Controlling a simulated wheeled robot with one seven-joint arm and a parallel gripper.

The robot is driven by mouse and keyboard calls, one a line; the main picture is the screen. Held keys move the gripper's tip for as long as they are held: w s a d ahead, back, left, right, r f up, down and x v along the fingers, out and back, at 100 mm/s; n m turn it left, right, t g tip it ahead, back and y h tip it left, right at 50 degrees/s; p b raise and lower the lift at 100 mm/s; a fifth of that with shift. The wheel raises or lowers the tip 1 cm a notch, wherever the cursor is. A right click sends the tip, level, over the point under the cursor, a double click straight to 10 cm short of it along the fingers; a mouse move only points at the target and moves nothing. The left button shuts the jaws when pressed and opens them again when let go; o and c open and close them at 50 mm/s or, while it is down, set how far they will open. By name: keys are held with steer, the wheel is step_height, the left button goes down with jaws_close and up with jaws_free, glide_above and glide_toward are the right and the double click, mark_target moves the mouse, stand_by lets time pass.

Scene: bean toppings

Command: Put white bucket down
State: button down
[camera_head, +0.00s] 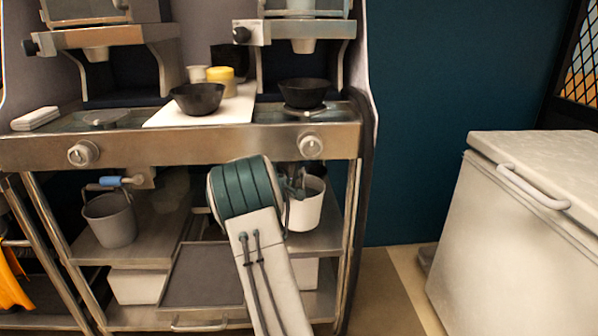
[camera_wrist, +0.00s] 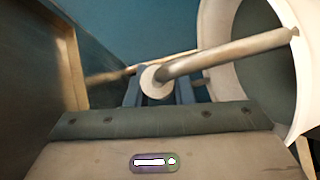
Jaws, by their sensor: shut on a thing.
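The white bucket (camera_head: 308,210) is at the right side of the middle shelf, partly hidden behind my arm. It looks upright in the head view. I cannot tell whether its base touches the shelf (camera_head: 318,243). My gripper (camera_head: 295,186) is at the bucket's upper left, under the counter, and is mostly hidden by my arm. In the wrist view, my gripper (camera_wrist: 157,92) is shut on the bucket's handle, at its round grip end. The handle rod runs right to the rim of the white bucket (camera_wrist: 213,45), whose dark opening shows.
A grey bucket (camera_head: 109,222) with a blue handle grip stands on the left of the same shelf. The metal counter (camera_head: 210,146) is close above my gripper, with dark bowls (camera_head: 197,99) on it. A rack post (camera_head: 350,215) stands right of the bucket. A white chest (camera_head: 510,240) is far right.

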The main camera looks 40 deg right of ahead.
steer(key=shift+d+f+b, duration=0.15)
steer(key=shift+f+b, duration=0.05)
steer(key=shift+f, duration=0.55)
steer(key=shift+d+f+b, duration=0.1)
steer(key=shift+f+b, duration=0.1)
steer(key=shift+f, duration=0.7)
steer(key=c, duration=1.6)
jaws_free()
steer(key=shift+f, duration=0.25)
steer(key=o, duration=0.3)
steer(key=shift+a+r, duration=0.1)
steer(key=shift+o, duration=0.2)
steer(key=shift+r, duration=0.1)
